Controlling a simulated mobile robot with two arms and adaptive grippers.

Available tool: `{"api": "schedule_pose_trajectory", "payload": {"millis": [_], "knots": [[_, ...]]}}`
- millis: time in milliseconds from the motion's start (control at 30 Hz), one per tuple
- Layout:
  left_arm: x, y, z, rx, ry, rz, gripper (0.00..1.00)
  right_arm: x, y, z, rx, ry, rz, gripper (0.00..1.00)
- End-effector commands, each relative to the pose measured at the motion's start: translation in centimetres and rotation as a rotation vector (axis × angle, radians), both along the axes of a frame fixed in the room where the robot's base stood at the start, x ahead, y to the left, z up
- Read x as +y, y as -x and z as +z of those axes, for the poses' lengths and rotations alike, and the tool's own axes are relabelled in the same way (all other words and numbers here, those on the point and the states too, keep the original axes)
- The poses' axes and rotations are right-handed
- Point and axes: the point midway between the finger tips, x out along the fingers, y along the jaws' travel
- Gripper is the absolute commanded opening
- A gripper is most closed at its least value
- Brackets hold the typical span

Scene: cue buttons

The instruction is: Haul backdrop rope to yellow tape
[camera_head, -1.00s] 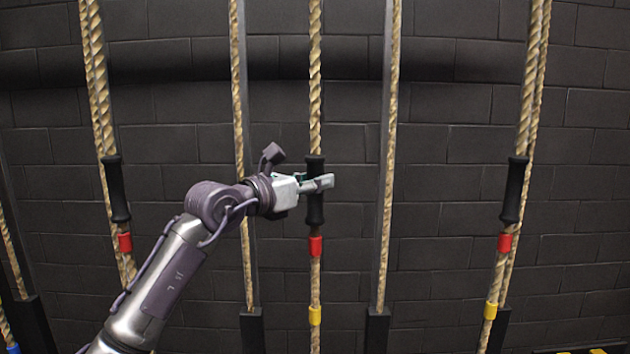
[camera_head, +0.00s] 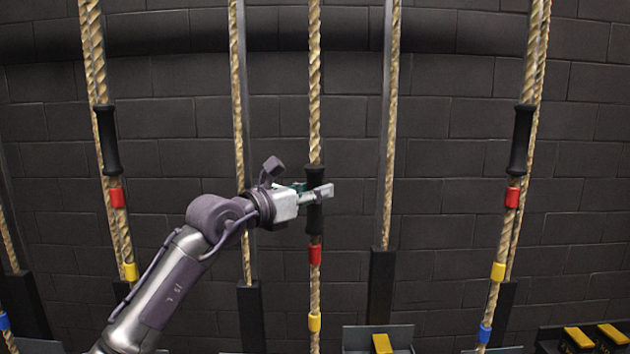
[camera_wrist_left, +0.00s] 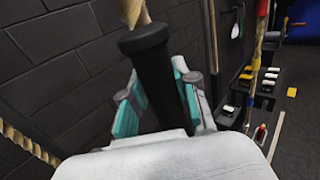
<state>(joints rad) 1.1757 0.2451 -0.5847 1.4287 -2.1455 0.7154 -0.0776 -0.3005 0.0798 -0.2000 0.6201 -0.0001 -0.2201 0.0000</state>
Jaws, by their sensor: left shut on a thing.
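The middle rope (camera_head: 315,90) hangs straight down and carries a black grip (camera_head: 314,215). Below the grip are a red tape band (camera_head: 315,255) and, lower, a yellow tape band (camera_head: 314,322). My left gripper (camera_head: 318,193) is shut on the black grip, below its top end. In the left wrist view the black grip (camera_wrist_left: 157,75) stands between the teal-padded fingers, with a little rope above it. My right gripper is not in view.
Left rope (camera_head: 95,60) and right rope (camera_head: 533,60) have black grips, higher than the middle one, and red and yellow bands. Dark vertical rails stand before a black block wall (camera_head: 450,110). Black boxes with yellow pieces (camera_head: 610,334) sit low at the right.

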Motion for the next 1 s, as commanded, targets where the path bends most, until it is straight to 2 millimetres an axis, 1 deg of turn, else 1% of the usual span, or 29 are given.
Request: {"api": "schedule_pose_trajectory", "payload": {"millis": [33,200,300,400,500,600,700,833,1000], "knots": [[-0.1,-0.1,-4.4,0.018,-0.013,-0.002,0.00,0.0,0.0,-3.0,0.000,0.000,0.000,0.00],[-0.1,-0.1,-10.2,0.018,-0.011,-0.002,0.00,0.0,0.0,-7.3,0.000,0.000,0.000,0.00],[-0.1,0.0,-13.3,0.018,-0.011,-0.002,0.00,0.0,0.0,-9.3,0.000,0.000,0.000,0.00],[-0.1,0.0,-16.0,0.016,-0.010,-0.002,0.00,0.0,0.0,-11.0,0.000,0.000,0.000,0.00],[-0.1,0.0,-18.2,0.016,-0.008,-0.002,0.00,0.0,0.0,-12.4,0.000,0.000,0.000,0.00],[-0.1,0.0,-19.9,0.013,-0.008,-0.002,0.00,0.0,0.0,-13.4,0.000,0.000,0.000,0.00],[-0.1,0.0,-21.0,0.011,-0.007,-0.002,0.00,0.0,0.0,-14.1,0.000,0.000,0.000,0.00],[-0.1,0.0,-21.9,0.009,-0.006,-0.002,0.00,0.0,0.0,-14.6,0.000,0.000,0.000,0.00],[0.0,0.0,-22.2,0.008,-0.005,-0.001,0.00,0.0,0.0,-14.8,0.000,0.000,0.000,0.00]]}}
